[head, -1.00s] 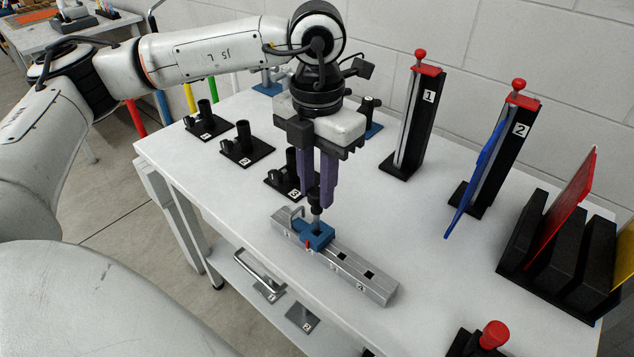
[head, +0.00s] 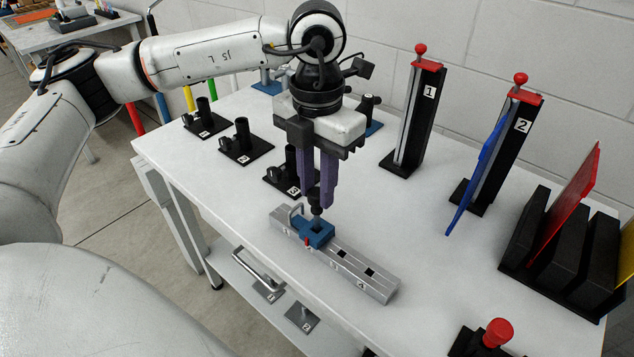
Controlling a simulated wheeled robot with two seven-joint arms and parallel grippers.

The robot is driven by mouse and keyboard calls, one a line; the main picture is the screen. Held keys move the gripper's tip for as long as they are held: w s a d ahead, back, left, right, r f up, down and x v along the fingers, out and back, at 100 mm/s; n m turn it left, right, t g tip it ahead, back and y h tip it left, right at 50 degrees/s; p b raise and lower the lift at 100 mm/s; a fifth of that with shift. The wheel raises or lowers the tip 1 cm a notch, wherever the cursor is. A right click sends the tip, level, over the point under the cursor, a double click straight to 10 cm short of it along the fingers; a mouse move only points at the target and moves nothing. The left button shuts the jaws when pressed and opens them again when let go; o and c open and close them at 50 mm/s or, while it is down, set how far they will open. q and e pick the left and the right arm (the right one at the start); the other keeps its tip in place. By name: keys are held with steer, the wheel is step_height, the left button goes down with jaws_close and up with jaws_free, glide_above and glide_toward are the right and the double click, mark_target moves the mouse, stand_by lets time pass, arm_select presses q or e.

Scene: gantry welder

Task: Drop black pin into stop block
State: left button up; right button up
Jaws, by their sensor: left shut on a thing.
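The blue stop block (head: 318,236) sits on the silver rail (head: 362,274), toward the rail's far left end. The pin (head: 315,201), with a black head and a grey shank, stands upright over the square opening in the block's top. My left gripper (head: 321,196) points down above the block, its purple fingers shut on the pin's black head. The shank's lower tip is at the opening; I cannot tell how deep it sits. My right gripper is not in view.
Black numbered stands (head: 247,143) line the table's left side. Towers 1 (head: 416,118) and 2 (head: 496,150) stand at the back right. A black rack (head: 563,239) and a red knob (head: 497,332) are at the right. The table between rail and rack is clear.

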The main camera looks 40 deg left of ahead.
mark_target(317, 204)
arm_select(q)
steer(key=shift+f+b, duration=2.05)
steer(key=shift+f, duration=0.4)
steer(key=o, duration=1.2)
steer(key=shift+r, duration=0.1)
steer(key=shift+c, duration=0.2)
steer(key=shift+r, duration=0.1)
step_height(317, 204, up, 9)
steer(key=shift+r, duration=0.6)
steer(key=shift+s, duration=0.15)
